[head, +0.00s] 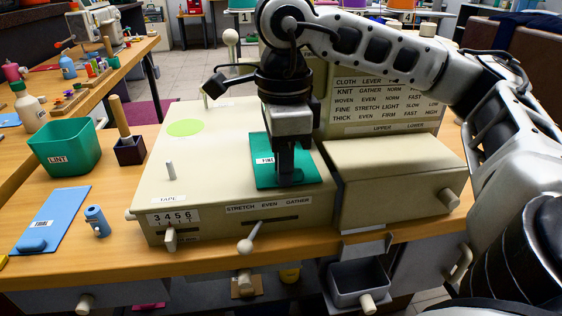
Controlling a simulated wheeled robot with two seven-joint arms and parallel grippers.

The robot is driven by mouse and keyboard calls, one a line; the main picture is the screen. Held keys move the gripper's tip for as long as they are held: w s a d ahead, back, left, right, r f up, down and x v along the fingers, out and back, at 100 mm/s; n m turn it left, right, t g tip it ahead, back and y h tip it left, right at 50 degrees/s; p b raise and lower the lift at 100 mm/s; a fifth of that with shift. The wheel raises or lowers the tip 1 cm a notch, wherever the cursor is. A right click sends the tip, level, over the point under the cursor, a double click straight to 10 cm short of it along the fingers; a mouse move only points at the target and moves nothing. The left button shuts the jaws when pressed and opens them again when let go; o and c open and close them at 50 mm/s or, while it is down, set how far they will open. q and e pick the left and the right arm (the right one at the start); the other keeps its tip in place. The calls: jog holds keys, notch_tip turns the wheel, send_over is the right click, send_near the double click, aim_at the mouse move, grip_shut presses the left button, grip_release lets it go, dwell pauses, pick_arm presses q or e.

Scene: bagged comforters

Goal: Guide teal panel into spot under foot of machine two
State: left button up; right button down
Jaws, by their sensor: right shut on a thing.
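The teal panel (262,160), with a white label partly reading "FIN", lies on or just above the cream machine's flat top. My right gripper (286,182) points down over the panel and is shut on it, covering its middle and part of the label. The cream machine (215,160) has a pale green oval patch (185,128) on its top, left of the panel. The contact between panel and machine top is hidden by the gripper. No foot is clearly visible, and I cannot tell which machine number this is. My left gripper is not in view.
A green LINT bin (65,150), a dark block with a wooden handle (128,150), a blue TRIAL panel (52,222) and a blue spool-like piece (97,221) stand left. A chart board (385,100) stands behind.

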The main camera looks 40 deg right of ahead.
jog(key=shift+s+d, duration=0.5)
jog(key=shift+d, duration=0.25)
jog(key=shift+f+b, duration=0.2)
jog(key=shift+b, duration=0.2)
jog(key=c, duration=0.6)
grip_release()
jog(key=shift+r, duration=0.15)
jog(key=shift+r+p, duration=2.7)
jog(key=shift+r, duration=0.75)
